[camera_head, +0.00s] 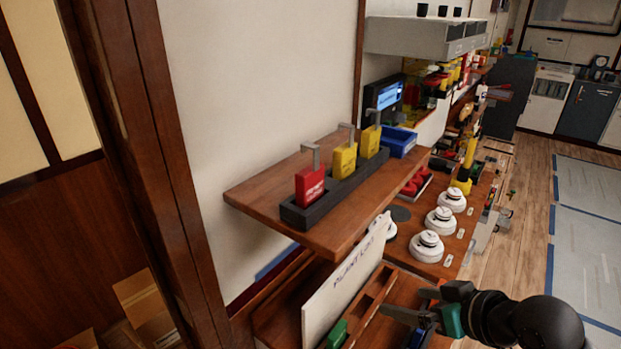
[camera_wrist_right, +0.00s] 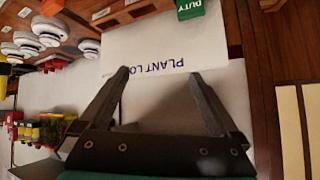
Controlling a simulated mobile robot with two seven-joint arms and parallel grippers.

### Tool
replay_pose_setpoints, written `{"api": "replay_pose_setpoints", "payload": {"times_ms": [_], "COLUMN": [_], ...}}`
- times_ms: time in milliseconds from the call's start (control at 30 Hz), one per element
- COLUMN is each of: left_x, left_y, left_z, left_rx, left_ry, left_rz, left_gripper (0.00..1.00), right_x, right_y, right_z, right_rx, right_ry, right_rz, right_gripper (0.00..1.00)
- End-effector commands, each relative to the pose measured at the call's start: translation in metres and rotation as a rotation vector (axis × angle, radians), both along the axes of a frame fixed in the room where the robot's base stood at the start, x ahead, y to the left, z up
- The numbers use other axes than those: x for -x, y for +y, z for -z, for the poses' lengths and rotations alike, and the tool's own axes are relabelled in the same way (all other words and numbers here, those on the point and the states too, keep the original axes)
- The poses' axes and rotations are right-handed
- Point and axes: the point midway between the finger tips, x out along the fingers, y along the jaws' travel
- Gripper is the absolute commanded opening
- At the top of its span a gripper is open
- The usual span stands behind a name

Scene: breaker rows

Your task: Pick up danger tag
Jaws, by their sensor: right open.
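I cannot make out a danger tag for certain in either view. My right gripper (camera_head: 406,302) is at the lower right of the head view, just right of a white board (camera_head: 340,294) with handwriting that starts "PLANT LO". In the right wrist view the jaws (camera_wrist_right: 160,74) are apart with nothing between them, and the white board (camera_wrist_right: 150,48) lies beyond the tips. A green block marked "DUTY" (camera_wrist_right: 190,8) is at the top of that view. A green block (camera_head: 337,334) also shows beside the board in the head view. My left gripper is not in view.
A wooden shelf (camera_head: 250,194) above the board carries a dark rack (camera_head: 296,216) with a red padlock (camera_head: 310,186) and two yellow padlocks (camera_head: 343,160), plus a blue bin (camera_head: 400,141). Several white round devices (camera_head: 427,246) sit on the bench.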

Motion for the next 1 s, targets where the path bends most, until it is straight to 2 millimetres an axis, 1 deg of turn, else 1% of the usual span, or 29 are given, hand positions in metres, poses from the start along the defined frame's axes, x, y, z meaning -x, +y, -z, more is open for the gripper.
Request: {"api": "replay_pose_setpoints", "payload": {"times_ms": [33,67,100,167,200,300,400,500,633,767,1000], "left_x": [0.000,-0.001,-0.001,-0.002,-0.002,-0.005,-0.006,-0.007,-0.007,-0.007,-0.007], "left_y": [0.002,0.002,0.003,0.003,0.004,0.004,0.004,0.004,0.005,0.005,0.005], "left_z": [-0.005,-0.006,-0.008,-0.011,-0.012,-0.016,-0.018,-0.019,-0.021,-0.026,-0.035], "left_rx": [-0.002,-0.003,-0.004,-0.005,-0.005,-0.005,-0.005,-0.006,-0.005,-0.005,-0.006], "left_ry": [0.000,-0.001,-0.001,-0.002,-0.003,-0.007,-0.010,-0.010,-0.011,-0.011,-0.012], "left_rz": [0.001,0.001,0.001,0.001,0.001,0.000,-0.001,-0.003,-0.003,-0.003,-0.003], "left_gripper": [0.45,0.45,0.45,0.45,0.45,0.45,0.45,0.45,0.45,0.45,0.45], "right_x": [-0.010,-0.013,-0.014,-0.011,-0.007,0.008,0.023,0.035,0.041,0.036,0.019], "right_y": [0.001,0.003,0.008,0.014,0.018,0.028,0.036,0.041,0.046,0.054,0.077], "right_z": [-0.044,-0.067,-0.096,-0.137,-0.161,-0.211,-0.244,-0.262,-0.271,-0.268,-0.257], "right_rx": [-0.012,-0.028,-0.045,-0.066,-0.078,-0.097,-0.107,-0.114,-0.120,-0.126,-0.127], "right_ry": [-0.069,-0.100,-0.139,-0.190,-0.217,-0.267,-0.293,-0.304,-0.307,-0.305,-0.306], "right_rz": [-0.050,-0.082,-0.126,-0.188,-0.230,-0.318,-0.383,-0.424,-0.445,-0.448,-0.448], "right_gripper": [0.97,0.97,0.97,0.97,0.97,0.97,0.97,0.97,0.97,0.97,0.97]}}
